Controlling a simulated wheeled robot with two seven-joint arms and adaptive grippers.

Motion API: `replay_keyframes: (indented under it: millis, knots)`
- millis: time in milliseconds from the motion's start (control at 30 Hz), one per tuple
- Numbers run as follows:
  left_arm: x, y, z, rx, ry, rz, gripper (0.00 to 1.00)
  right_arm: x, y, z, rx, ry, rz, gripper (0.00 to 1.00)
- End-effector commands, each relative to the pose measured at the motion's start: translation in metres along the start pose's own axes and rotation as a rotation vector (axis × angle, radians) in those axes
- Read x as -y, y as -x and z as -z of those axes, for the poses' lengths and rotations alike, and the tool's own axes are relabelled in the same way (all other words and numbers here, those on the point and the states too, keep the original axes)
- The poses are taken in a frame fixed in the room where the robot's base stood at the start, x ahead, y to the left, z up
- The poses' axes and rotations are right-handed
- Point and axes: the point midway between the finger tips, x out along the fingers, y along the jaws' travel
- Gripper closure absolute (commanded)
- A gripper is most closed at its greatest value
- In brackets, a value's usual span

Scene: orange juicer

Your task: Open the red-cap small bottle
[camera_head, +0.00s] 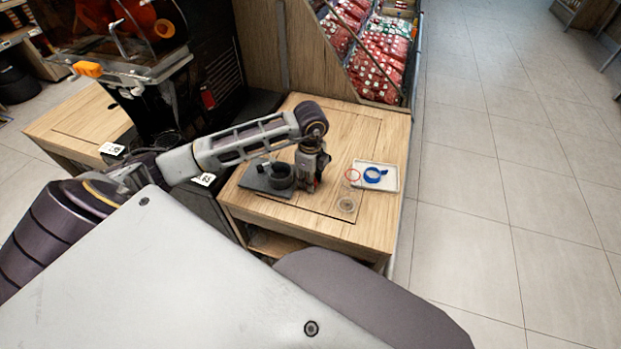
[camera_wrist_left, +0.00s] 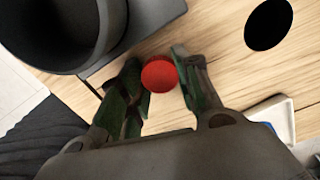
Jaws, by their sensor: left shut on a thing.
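The red cap (camera_wrist_left: 159,75) of the small bottle shows from above in the left wrist view, between the two fingers of my left gripper (camera_wrist_left: 156,72). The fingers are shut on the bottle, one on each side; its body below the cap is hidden. In the head view my left gripper (camera_head: 312,180) points down at the wooden table (camera_head: 325,222), just right of a black cup, and mostly hides the bottle. My right gripper is not in view.
The black cup (camera_head: 279,176) stands on a dark tray (camera_head: 258,184), close to my gripper. To the right are a red ring (camera_head: 352,174) and a white tray (camera_head: 390,183) with a blue ring (camera_head: 374,175). A dark juicer machine (camera_head: 195,75) stands behind left.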

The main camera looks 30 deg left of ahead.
Motion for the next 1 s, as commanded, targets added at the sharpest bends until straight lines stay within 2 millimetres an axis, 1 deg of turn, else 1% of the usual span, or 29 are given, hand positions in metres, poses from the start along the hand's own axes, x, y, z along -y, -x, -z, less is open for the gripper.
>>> replay_keyframes:
  millis: [133,167,300,500,833,1000]
  knots:
    - [0.0,-0.002,0.0,0.0,0.0,0.0,0.96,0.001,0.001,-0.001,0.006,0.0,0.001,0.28]
    - [0.0,-0.002,0.0,0.0,0.0,0.0,0.64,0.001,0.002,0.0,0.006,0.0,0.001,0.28]
    - [0.0,-0.002,0.0,0.0,0.0,0.0,0.46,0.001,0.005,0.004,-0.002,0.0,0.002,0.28]
    - [0.0,-0.002,0.0,0.0,0.0,0.0,0.46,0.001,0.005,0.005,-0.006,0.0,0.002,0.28]
    - [0.0,0.001,0.0,0.0,0.0,0.0,0.46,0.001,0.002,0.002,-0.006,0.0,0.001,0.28]
    - [0.0,0.018,0.0,-0.001,0.0,0.001,0.46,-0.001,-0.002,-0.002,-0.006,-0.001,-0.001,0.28]
